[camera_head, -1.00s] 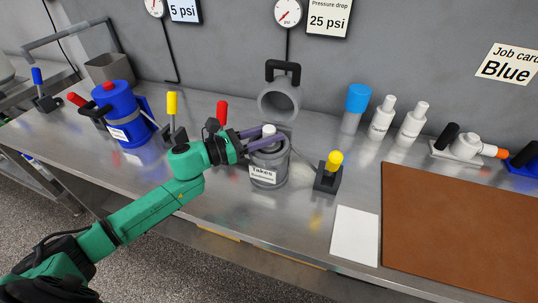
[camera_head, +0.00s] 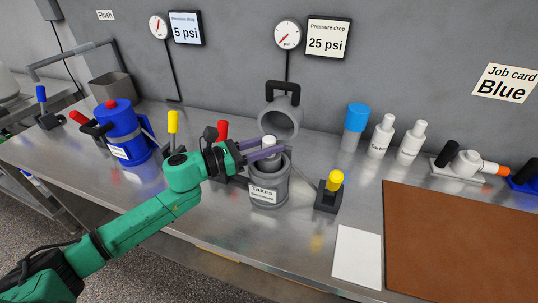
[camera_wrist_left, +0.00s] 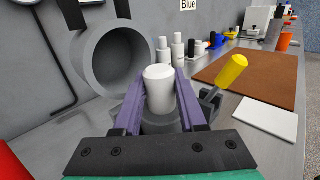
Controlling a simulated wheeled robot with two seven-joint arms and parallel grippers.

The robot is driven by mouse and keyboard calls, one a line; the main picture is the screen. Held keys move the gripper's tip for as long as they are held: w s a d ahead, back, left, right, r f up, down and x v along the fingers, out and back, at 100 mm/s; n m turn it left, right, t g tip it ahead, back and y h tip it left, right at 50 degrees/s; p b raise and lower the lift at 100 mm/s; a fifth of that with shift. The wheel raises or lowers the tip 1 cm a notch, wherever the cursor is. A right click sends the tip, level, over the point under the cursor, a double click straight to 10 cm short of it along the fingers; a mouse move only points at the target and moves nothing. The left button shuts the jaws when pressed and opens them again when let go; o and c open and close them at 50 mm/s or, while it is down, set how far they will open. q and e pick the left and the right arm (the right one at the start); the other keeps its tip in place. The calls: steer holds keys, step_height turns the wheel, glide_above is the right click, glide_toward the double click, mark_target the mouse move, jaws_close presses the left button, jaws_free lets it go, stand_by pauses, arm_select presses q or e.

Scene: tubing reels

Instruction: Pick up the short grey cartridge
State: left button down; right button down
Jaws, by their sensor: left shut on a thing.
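My left gripper (camera_head: 274,149) is shut on the short grey cartridge (camera_head: 265,163), near its pale top. The cartridge stands upright in the mouth of the grey housing (camera_head: 268,186) with the "Takes" label. Its grey body shows above the rim, and its lower end is hidden inside. In the left wrist view the pale top of the cartridge (camera_wrist_left: 160,88) sits between the two purple fingers, with the housing rim below them. My right gripper is not in view.
A yellow-knobbed lever (camera_head: 330,192) stands close right of the housing, and a red lever (camera_head: 222,130) behind left. The grey ring-shaped lid (camera_head: 264,119) is behind. A blue housing (camera_head: 120,135) stands left. The brown mat (camera_head: 460,240) and white sheet (camera_head: 358,257) lie right.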

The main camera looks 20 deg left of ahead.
arm_select(q)
step_height(320, 180, up, 10)
steer(key=shift+f, duration=0.1)
step_height(320, 180, up, 16)
steer(key=p, duration=0.2)
steer(key=shift+f+p, duration=0.2)
steer(key=shift+p, duration=0.1)
